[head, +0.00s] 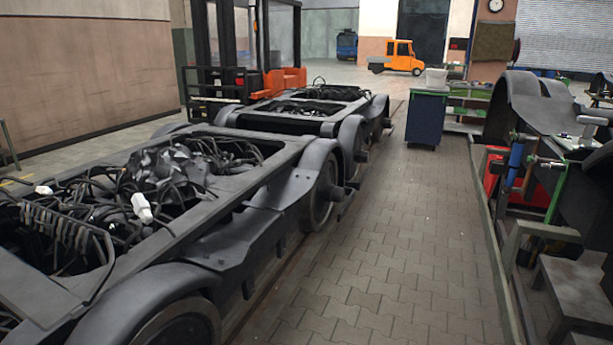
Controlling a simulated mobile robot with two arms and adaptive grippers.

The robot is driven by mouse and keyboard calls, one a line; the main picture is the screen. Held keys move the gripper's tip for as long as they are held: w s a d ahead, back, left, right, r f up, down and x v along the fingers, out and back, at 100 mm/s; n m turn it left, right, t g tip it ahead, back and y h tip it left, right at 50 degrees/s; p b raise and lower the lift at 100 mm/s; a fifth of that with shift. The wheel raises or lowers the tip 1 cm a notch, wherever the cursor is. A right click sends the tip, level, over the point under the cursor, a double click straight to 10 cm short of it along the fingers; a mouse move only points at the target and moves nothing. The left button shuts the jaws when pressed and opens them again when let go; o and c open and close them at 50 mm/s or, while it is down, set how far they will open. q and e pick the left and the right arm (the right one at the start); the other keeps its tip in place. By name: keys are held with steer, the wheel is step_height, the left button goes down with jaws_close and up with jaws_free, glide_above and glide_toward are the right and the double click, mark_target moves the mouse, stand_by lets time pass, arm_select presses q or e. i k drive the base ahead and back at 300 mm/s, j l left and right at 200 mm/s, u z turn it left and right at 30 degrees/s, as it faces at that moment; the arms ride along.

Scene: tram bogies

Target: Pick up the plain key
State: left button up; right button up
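I cannot make out the plain key anywhere in the head view. Neither of my grippers is in view.
Dark tram bogies (243,225) with cables stand in a row at left. A paved aisle (400,250) runs clear between them and the workbench. A blue cabinet (425,118) stands at the aisle's far right. An orange forklift (280,80) and an orange vehicle (401,57) are behind.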

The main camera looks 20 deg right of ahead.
mark_target(586, 139)
steer(key=i+l+z, duration=0.1)
steer(key=i+z, duration=0.2)
steer(key=z, duration=0.2)
steer(key=i+z, duration=0.3)
steer(key=z, duration=0.2)
steer(key=i+j+z, duration=0.15)
steer(key=i+z, duration=0.15)
steer(key=z, duration=0.2)
steer(key=i+j+z, duration=0.2)
steer(key=z, duration=0.3)
steer(key=i+j+z, duration=0.1)
steer(key=i+j, duration=0.35)
steer(key=j, duration=0.25)
steer(key=i+j+z, duration=0.15)
steer(key=j, duration=0.2)
steer(key=i+j, duration=0.35)
steer(key=j, duration=0.3)
steer(key=i+z, duration=0.2)
steer(key=z, duration=0.25)
steer(key=i+j+z, duration=0.15)
steer(key=z, duration=0.35)
